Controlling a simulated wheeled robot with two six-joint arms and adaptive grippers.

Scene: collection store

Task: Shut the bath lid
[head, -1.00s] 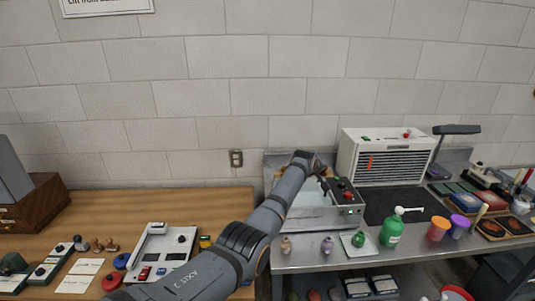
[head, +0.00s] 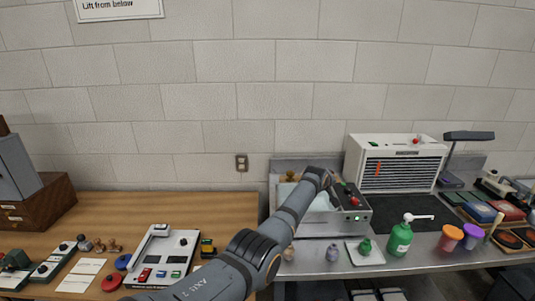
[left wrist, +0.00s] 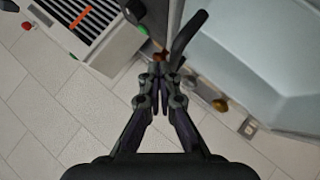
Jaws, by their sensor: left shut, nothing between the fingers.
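The bath (head: 318,229) is a steel unit at the left end of the steel bench, with a dark control box (head: 352,210) on its right side. In the left wrist view a large pale grey-green panel with bevelled edges, which looks like the bath lid (left wrist: 250,60), fills the upper right. A black curved handle (left wrist: 187,38) stands at its near edge. My left gripper (left wrist: 162,90) is shut and empty, its fingertips just short of the handle's lower end; I cannot tell whether they touch. In the head view my left arm hides much of the bath and the lid's angle is unclear.
A white slatted unit (head: 395,163) stands right of the bath. A green pump bottle (head: 400,238), a small white tray (head: 365,252) and orange and purple cups are on the bench front. A wooden table (head: 215,210) with a white device (head: 165,258) lies to the left.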

